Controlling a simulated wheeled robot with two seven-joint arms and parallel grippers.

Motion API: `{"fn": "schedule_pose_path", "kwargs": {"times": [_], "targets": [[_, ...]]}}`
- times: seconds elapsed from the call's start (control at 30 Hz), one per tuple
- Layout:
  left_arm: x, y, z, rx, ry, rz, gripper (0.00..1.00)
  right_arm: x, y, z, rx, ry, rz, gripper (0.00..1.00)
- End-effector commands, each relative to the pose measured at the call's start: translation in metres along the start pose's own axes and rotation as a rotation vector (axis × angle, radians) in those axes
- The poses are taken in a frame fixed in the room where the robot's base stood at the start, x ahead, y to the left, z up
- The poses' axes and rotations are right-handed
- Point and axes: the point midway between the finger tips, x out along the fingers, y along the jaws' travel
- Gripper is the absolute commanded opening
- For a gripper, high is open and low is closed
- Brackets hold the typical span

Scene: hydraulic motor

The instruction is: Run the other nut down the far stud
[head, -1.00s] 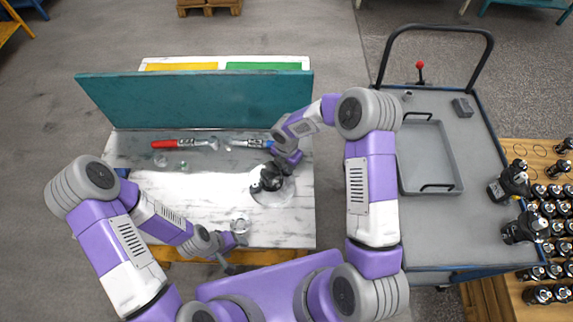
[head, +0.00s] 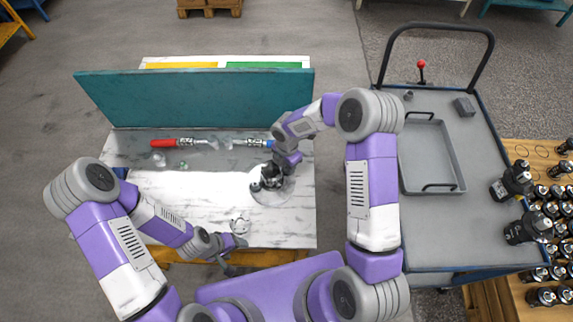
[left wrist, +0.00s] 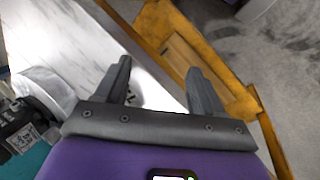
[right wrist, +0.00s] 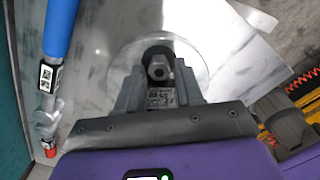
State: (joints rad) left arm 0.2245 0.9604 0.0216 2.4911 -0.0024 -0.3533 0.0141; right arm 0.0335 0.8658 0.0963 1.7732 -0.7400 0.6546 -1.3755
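The hydraulic motor (head: 267,183) is a dark body standing on a pale round base (head: 272,197) at the right of the marbled table. My right gripper (right wrist: 158,72) is down over it, with one finger on each side. A grey hex-shaped piece (right wrist: 157,67) shows between the fingertips in the right wrist view; I cannot tell whether they touch it. The studs are not clear. My left gripper (left wrist: 158,75) is open and empty, near the front of the table and away from the motor. A small clear ring-like item (head: 240,226) lies near it.
A red-handled tool (head: 165,143) and a blue-handled tool (head: 255,143) lie along the back, before a teal panel (head: 200,98). A small greenish item (head: 183,165) lies left of centre. A cart with a grey tray (head: 428,120) stands right.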

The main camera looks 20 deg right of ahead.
Motion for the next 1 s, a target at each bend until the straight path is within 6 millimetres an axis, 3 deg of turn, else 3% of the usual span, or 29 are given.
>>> {"fn": "schedule_pose_path", "kwargs": {"times": [0.23, 0.77, 1.0], "targets": [[-0.0074, 0.0015, 0.0026, -0.005, -0.008, -0.004, 0.66, -0.0005, -0.0004, 0.0005, -0.226, 0.0, -0.001, 0.36], [-0.0075, 0.0022, 0.0018, -0.003, -0.005, -0.002, 0.66, -0.0009, 0.0001, -0.0006, -0.232, 0.0, 0.0, 0.36], [-0.0076, 0.0023, 0.0018, -0.003, -0.005, -0.002, 0.66, -0.001, 0.0003, -0.0006, -0.232, 0.0, 0.0, 0.0]]}}
